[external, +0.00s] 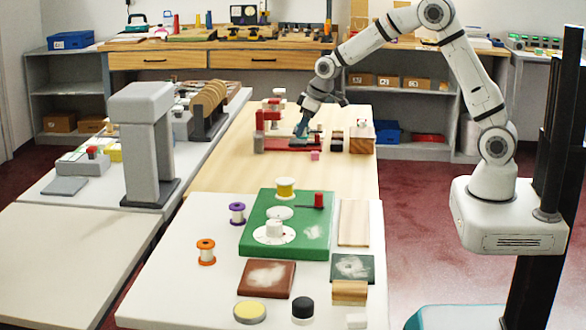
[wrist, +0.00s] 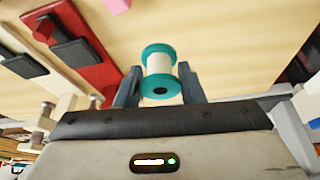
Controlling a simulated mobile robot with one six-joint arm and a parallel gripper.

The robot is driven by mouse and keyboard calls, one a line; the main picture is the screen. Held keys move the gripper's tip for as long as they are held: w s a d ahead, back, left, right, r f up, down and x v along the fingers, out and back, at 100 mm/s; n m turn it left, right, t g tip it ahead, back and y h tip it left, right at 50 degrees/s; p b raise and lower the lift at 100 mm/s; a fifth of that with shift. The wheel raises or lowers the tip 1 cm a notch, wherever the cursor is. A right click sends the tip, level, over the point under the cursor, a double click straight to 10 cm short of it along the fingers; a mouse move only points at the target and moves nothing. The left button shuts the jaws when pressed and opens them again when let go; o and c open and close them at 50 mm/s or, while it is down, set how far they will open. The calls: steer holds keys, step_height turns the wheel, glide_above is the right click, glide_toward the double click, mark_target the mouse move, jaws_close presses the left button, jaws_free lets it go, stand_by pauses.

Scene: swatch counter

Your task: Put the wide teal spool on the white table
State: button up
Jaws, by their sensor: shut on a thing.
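The wide teal spool (wrist: 159,52) has teal flanges and a pale middle. In the wrist view it sits between the two fingers of my gripper (wrist: 158,77), which is shut on it. In the external view my gripper (external: 302,130) is low over the far wooden table, beside a red base; the spool is too small there to make out clearly. The white table (external: 175,285) is in the foreground, well apart from my gripper, with its front left part bare.
On the white table are a green board (external: 300,248) with a yellow spool (external: 285,187), a purple spool (external: 237,213), an orange spool (external: 206,252) and several blocks and pads. A grey post (external: 140,140) stands on the left counter. A pink cube (external: 315,156) lies near my gripper.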

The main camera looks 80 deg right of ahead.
steer(key=d, duration=0.4)
glide_above(297, 159)
steer(key=s, duration=0.1)
steer(key=f, duration=0.4)
steer(key=shift+s+d+f, duration=0.1)
steer(key=shift+s, duration=0.1)
steer(key=shift+f, duration=2.45)
steer(key=o, duration=1)
steer(key=shift+o, duration=0.2)
